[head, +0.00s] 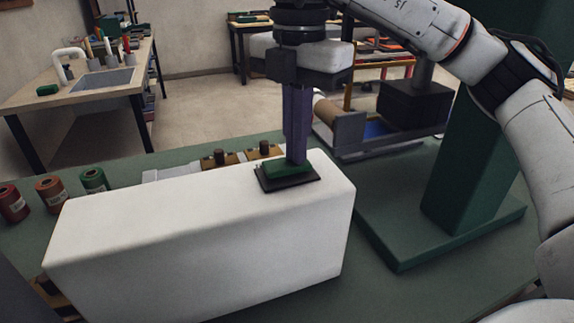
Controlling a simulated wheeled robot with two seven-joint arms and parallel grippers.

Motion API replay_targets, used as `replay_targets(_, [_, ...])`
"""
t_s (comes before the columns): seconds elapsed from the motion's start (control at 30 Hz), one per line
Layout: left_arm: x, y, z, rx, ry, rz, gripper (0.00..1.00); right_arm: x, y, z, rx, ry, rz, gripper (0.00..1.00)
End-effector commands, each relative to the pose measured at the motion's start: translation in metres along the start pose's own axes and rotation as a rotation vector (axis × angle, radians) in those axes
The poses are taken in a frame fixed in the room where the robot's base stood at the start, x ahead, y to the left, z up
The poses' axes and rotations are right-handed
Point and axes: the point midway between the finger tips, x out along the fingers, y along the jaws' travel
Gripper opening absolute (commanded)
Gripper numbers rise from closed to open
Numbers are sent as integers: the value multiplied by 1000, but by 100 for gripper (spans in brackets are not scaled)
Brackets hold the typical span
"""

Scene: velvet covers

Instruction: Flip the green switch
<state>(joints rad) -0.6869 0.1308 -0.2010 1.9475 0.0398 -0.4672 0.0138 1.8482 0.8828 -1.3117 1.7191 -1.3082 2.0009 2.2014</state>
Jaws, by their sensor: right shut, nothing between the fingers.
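The green switch (284,170) sits in a black base plate (288,181) on top of a large white box (200,225), near the box's right end. My right gripper (297,160) points straight down with its purple fingers shut and empty. The fingertips are at the right part of the switch and appear to touch it; they hide part of it. Which way the switch is tilted is hard to tell. My left gripper is not in view.
Red, orange and green spools (93,180) stand on the green table (380,300) at the left. A green stand (470,170) rises at the right. Brass-topped parts (220,158) lie behind the box. A workbench with a sink (103,80) is farther back.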

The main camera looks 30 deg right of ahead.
Motion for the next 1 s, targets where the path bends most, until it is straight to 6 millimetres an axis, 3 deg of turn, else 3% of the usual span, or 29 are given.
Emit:
replay_targets(0.2, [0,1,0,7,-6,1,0,4,-1,-1,-2,1,-10,0])
replay_targets(0.43, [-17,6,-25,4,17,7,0,-19,0,-1,-2,1,-8,0])
replay_targets(0.77, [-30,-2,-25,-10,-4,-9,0,-47,0,0,-1,0,-6,0])
replay_targets(1.0, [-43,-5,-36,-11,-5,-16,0,-66,0,0,-1,0,-5,0])
